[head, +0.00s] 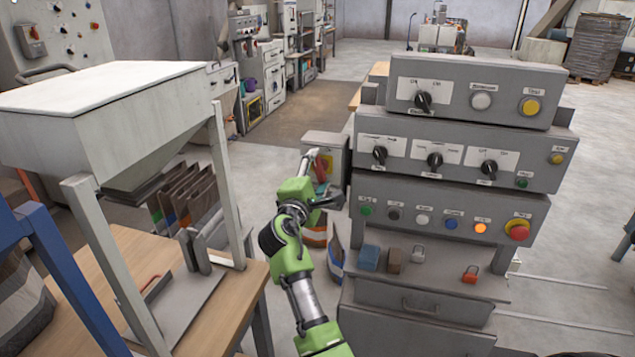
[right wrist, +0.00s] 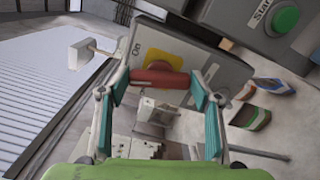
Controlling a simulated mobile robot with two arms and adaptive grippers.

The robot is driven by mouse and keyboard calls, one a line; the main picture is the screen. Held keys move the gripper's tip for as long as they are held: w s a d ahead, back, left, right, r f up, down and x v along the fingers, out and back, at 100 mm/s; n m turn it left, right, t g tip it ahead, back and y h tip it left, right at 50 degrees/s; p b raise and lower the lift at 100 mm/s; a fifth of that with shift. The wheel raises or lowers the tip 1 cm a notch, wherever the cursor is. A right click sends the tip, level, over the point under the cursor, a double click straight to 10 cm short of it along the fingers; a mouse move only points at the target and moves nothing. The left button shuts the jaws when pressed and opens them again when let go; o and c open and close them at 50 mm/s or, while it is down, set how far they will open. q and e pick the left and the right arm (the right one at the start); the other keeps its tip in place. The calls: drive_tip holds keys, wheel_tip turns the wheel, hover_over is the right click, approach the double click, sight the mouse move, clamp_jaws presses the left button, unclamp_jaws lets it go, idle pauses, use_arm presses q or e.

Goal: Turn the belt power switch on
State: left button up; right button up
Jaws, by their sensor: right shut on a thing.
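The belt power switch is a grey box (head: 327,146) on the left side of the control console, with a yellow plate (right wrist: 163,59) and a red handle (right wrist: 160,79). An "On" label shows beside the yellow plate in the right wrist view. My right gripper (head: 319,176) is at the front of this box, and its two teal-padded fingers (right wrist: 161,86) are shut on the red handle, one at each end. In the head view the gripper partly hides the handle. My left gripper is not in view.
The control console (head: 458,146) with knobs and buttons stands close to the right of my gripper. A green Start button (right wrist: 285,19) is near the box. A hopper (head: 110,110) stands over a wooden table (head: 225,310) at left. Bags stand on the floor below.

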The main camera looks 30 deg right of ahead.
drive_tip(key=m+b, duration=0.2)
drive_tip(key=shift+m, duration=0.4)
drive_tip(key=shift+r+m+b, duration=0.1)
drive_tip(key=shift+m+b, duration=0.2)
drive_tip(key=shift+b, duration=0.05)
drive_tip(key=shift+w+r, duration=0.1)
drive_tip(key=shift+r, duration=0.05)
drive_tip(key=o, duration=1.1)
drive_tip(key=shift+w+f, duration=0.1)
drive_tip(key=shift+f, duration=0.15)
